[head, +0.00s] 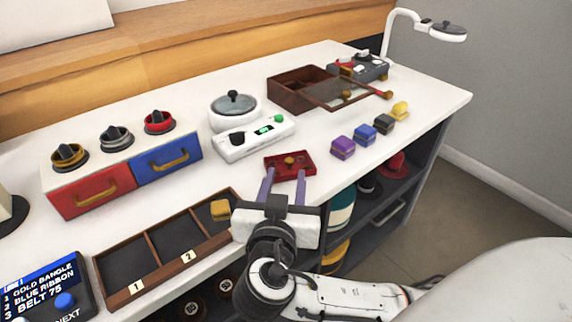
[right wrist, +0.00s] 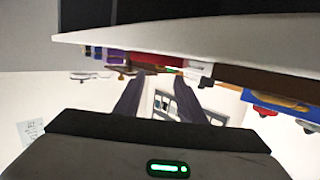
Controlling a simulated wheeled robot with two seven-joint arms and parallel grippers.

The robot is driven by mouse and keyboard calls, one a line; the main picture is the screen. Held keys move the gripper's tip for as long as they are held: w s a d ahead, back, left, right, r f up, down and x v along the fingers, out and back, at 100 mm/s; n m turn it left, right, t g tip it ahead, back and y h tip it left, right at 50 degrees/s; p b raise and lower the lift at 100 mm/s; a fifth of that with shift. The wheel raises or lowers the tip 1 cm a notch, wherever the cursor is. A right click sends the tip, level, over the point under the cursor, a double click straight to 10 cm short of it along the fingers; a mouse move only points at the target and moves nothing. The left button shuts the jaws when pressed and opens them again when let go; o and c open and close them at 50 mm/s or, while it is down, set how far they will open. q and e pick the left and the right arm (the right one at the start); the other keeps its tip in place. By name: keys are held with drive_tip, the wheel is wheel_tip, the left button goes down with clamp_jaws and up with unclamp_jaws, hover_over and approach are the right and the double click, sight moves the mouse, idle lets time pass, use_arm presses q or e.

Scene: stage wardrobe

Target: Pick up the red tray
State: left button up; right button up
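The red tray (head: 304,159) is a small flat red piece with an orange knob in its middle. It lies on the white counter near the front edge. My right gripper (head: 285,176) is open, with its two purple fingers apart and pointing at the tray. In the head view the fingertips overlap the tray's near side; I cannot tell whether they touch it. In the right wrist view the fingers (right wrist: 160,83) are also apart, and the dark red tray (right wrist: 155,59) shows just beyond their tips. My left gripper is not in view.
A white device with a green display (head: 255,138) stands behind the tray. Coloured blocks (head: 342,148) line up to its right. A brown sectioned box (head: 147,249) with a yellow block (head: 220,210) is at left. Open shelves (head: 385,200) are under the counter (head: 225,172).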

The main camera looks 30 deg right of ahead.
sight(289, 160)
drive_tip(key=x, duration=0.6)
drive_tip(key=shift+w+d+f+b, duration=0.15)
drive_tip(key=shift+w+b, duration=0.05)
drive_tip(key=shift+b, duration=0.15)
drive_tip(key=shift+c, duration=0.4)
clamp_jaws()
